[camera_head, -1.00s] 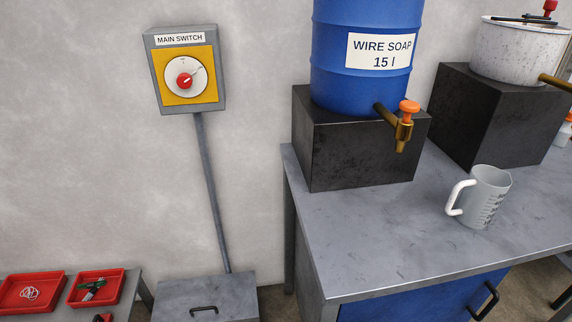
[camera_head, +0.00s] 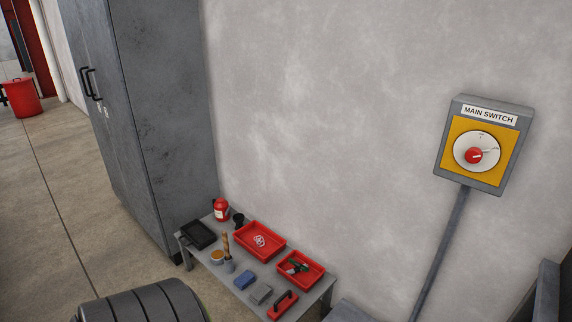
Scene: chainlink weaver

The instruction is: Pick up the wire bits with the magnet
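A red block with a black handle (camera_head: 283,304), which may be the magnet, lies at the front right corner of a low grey table (camera_head: 222,272). I cannot make out any wire bits on the floor or table. A red tray (camera_head: 277,252) on the table holds a pale coiled piece (camera_head: 259,241), too small to tell exactly. Neither of my grippers is in view.
A second red tray (camera_head: 315,284) holds green and dark tools. A black tray (camera_head: 198,235), red bottle (camera_head: 221,210) and blue block (camera_head: 244,280) share the table. A tall grey cabinet (camera_head: 150,120) stands left; a dark ribbed rounded thing (camera_head: 145,303) is in front. Floor (camera_head: 40,220) is open left.

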